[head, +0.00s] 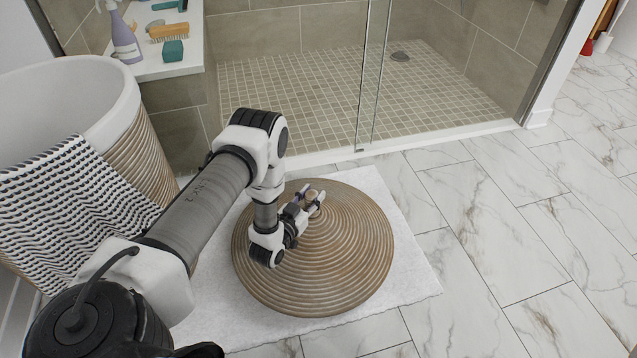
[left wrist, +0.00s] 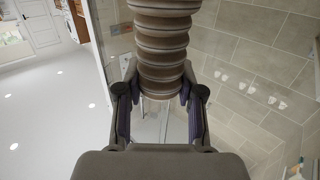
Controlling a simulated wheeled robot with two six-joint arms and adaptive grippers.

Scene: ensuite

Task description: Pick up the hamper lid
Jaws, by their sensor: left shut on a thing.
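The hamper lid (head: 345,255) is a round, ribbed tan-brown disc rising to a small knob at its centre. In the head view it shows over the white bath mat (head: 410,285); I cannot tell whether it touches the mat. My left gripper (head: 313,198) comes in from the left and is shut on the lid's knob. In the left wrist view the fingers (left wrist: 158,100) stand on both sides of a ribbed brown piece of the lid (left wrist: 160,45). My right gripper is not in view. My left arm hides a little of the lid's left edge.
A ribbed hamper (head: 145,160) with a white liner and a patterned cloth (head: 75,205) over its rim stands at left. A ledge (head: 175,70) holds a purple bottle (head: 124,40) and brushes. A glass-fronted shower lies behind. Marble floor (head: 480,230) at right is clear.

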